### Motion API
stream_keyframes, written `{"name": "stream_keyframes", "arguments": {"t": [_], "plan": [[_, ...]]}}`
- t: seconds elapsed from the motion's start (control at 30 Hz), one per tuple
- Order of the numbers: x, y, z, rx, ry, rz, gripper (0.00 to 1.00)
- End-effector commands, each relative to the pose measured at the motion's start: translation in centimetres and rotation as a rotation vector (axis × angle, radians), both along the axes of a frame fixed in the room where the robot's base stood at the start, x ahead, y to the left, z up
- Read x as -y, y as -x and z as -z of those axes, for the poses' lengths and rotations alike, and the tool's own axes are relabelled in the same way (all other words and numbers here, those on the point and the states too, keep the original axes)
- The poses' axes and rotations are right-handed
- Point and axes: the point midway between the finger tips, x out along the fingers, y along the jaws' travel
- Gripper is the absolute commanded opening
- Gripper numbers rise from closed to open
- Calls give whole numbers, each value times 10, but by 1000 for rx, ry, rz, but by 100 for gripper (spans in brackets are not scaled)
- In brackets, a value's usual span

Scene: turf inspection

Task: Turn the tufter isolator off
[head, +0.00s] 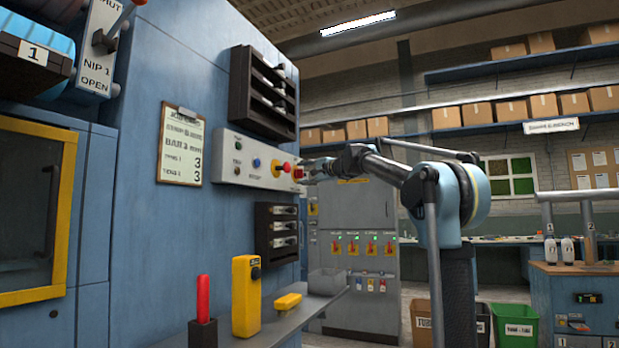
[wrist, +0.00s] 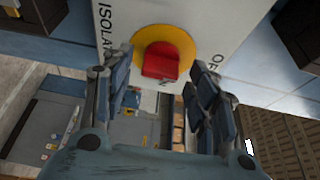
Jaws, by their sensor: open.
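The tufter isolator is a red handle (wrist: 160,66) on a round yellow plate (wrist: 181,39), set in a pale panel face lettered "ISOLAT…". In the wrist view the handle points down toward a partly hidden label ending in "N"; a label starting "OF" is to the right. My gripper (wrist: 158,64) is open, with one finger on each side of the handle. Contact cannot be told. In the head view the isolator (head: 298,173) is at the right end of the grey control panel (head: 218,170), and my gripper (head: 306,168) is right beside it, small and partly blending in.
A red button (head: 287,167) and a blue button (head: 256,162) sit on the same panel. Dark racks (head: 264,95) are mounted above and below it. A shelf (head: 262,330) below carries a yellow device (head: 246,296) and a red-handled tool (head: 203,299). A grey cabinet (head: 357,250) stands behind.

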Motion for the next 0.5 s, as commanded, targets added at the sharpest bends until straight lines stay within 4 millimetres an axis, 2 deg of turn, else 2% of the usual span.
{"name": "stream_keyframes", "arguments": {"t": [0.5], "plan": [[67, 57, 0, -1, -1, 3, 53]]}}
